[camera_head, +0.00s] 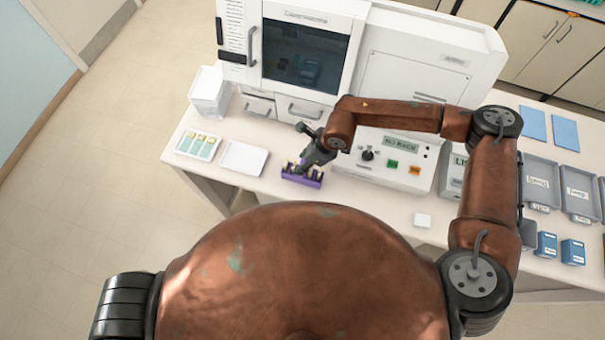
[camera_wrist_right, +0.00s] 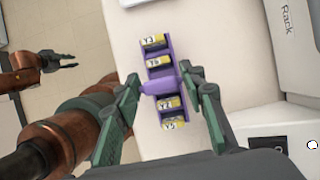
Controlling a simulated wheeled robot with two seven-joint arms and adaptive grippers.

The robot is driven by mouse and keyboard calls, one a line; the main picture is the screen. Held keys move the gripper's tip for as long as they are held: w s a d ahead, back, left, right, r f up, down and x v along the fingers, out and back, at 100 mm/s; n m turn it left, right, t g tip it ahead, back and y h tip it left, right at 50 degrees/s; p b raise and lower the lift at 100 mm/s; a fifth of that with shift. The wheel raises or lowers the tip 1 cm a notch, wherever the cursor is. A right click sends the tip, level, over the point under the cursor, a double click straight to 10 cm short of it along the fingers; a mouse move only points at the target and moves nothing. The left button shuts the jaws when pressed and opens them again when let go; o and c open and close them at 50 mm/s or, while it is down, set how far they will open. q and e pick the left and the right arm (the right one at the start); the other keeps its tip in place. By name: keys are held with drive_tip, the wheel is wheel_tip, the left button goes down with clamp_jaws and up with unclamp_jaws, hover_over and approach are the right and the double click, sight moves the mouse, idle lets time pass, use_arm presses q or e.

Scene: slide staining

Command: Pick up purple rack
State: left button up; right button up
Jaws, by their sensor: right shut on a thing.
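The purple rack (camera_head: 301,181) is at the front edge of the white bench in the head view, below the big white machine. It also shows in the right wrist view (camera_wrist_right: 151,86), with several yellow-capped slides or blocks standing in it and a raised purple handle at its middle. My right gripper (camera_head: 304,166) reaches down over the rack from above. In the right wrist view its green fingers (camera_wrist_right: 168,90) lie on both sides of the rack's middle, shut on it. I cannot tell whether the rack is touching the bench. My left gripper (camera_wrist_right: 66,62) shows open and empty in the right wrist view.
Left of the rack are a white tray (camera_head: 244,158) and a tray of slides (camera_head: 198,145). A control box (camera_head: 385,160) with green and orange buttons stands close to the right.

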clamp_jaws()
drive_tip(key=shift+r, duration=0.2)
